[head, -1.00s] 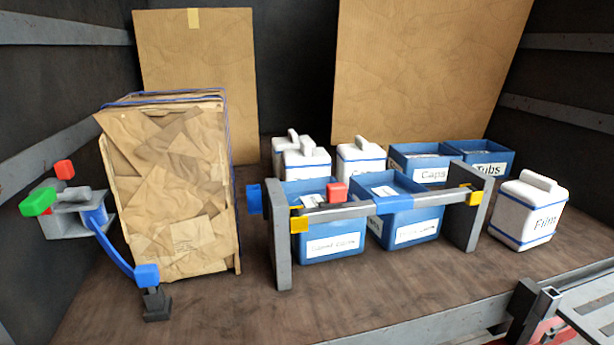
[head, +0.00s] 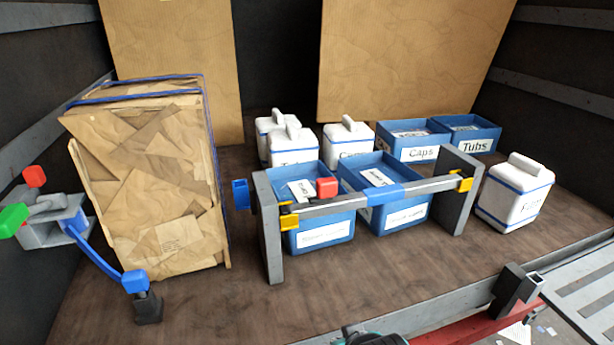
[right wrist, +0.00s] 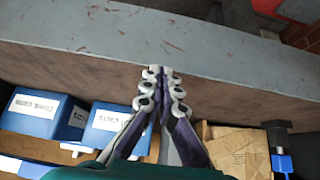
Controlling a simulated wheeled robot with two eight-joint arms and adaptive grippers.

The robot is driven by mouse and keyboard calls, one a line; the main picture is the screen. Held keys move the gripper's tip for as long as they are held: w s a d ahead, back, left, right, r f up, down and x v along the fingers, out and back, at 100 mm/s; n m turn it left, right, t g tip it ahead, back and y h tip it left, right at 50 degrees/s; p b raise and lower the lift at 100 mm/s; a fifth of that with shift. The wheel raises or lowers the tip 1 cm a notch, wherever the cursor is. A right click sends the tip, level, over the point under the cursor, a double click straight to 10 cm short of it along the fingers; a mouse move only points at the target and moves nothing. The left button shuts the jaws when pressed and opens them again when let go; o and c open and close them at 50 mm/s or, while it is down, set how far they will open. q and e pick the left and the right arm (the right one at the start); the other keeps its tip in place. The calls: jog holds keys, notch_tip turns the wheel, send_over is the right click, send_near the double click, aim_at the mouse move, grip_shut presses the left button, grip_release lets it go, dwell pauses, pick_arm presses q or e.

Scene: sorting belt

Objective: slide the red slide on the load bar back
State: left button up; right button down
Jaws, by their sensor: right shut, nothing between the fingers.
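The load bar (head: 345,203) is a grey rail between two grey upright plates, in front of two blue bins in the head view. The red slide (head: 327,187) is a small block on the bar, left of its middle. A blue band (head: 390,192) wraps the bar farther right, and yellow pieces sit near both ends. My right gripper (right wrist: 163,72) is shut and empty in the right wrist view, apart from the bar; the red slide does not show there. In the head view only a dark and teal part of my arm shows at the bottom edge. My left gripper is not in view.
A large wrapped carton (head: 150,190) stands left of the bar, with a blue lever (head: 95,255) before it. A white jug (head: 514,195) stands right of the bar. A metal sill (head: 430,315) edges the floor. The floor before the bar is clear.

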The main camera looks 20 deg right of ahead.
notch_tip(320, 180, up, 14)
jog(key=w+n+h+p, duration=0.2)
jog(key=w+p, duration=0.1)
jog(key=p, duration=0.8)
jog(key=w+a+r+n+t+h, duration=0.1)
jog(key=w+r+n+h, duration=0.2)
jog(key=w+n+h, duration=0.5)
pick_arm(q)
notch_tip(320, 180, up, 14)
pick_arm(e)
jog(key=w+a+r+t+h, duration=0.2)
jog(key=w+a+r+t, duration=0.3)
jog(key=a, duration=0.5)
jog(key=shift+w+a+m, duration=0.2)
jog(key=shift+w+m, duration=0.1)
jog(key=shift+w, duration=0.25)
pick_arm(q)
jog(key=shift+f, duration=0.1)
pick_arm(e)
jog(key=shift+r, duration=0.1)
